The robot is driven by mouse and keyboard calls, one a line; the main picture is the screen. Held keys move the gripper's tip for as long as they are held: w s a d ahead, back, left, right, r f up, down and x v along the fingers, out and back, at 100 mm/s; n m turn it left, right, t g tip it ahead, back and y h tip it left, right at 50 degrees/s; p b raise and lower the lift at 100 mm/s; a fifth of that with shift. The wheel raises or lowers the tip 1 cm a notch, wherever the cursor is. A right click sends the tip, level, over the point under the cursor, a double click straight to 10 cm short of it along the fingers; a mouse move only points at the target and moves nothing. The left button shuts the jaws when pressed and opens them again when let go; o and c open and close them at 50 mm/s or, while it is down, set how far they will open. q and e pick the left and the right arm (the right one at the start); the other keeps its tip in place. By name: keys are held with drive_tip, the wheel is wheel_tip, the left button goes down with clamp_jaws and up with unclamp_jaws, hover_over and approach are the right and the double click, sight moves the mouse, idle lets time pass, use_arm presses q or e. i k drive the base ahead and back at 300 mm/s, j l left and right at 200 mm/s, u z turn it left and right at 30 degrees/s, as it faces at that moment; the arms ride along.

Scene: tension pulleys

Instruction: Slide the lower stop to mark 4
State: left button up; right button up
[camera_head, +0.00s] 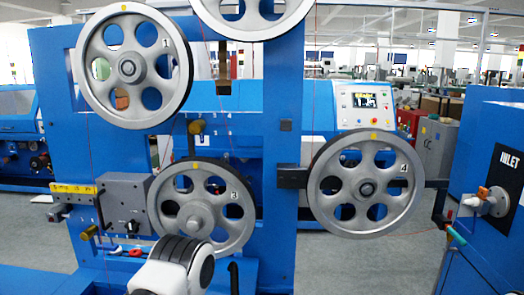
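A yellow scale strip (73,188) with small marks lies level at the left, beside a grey box (124,200) with a dark knob. Its marks are too small to read. A brass-coloured knob (88,232) is below the strip, and another brass knob (197,127) stands above pulley 3 (215,190). I cannot tell which part is the lower stop or at which mark it stands. A white arm link with black rings, probably mine, rises from the bottom centre in front of pulley 3's lower edge. Neither gripper shows.
Pulley 1 (128,68) is at upper left, pulley 4 (366,187) at right, and an unnumbered pulley (250,10) is cut off at top. A blue frame (280,110) carries them. A blue inlet cabinet (497,175) with an orange-handled valve (483,192) stands far right.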

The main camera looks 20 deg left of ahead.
sight(87, 234)
drive_tip(key=u, duration=1.75)
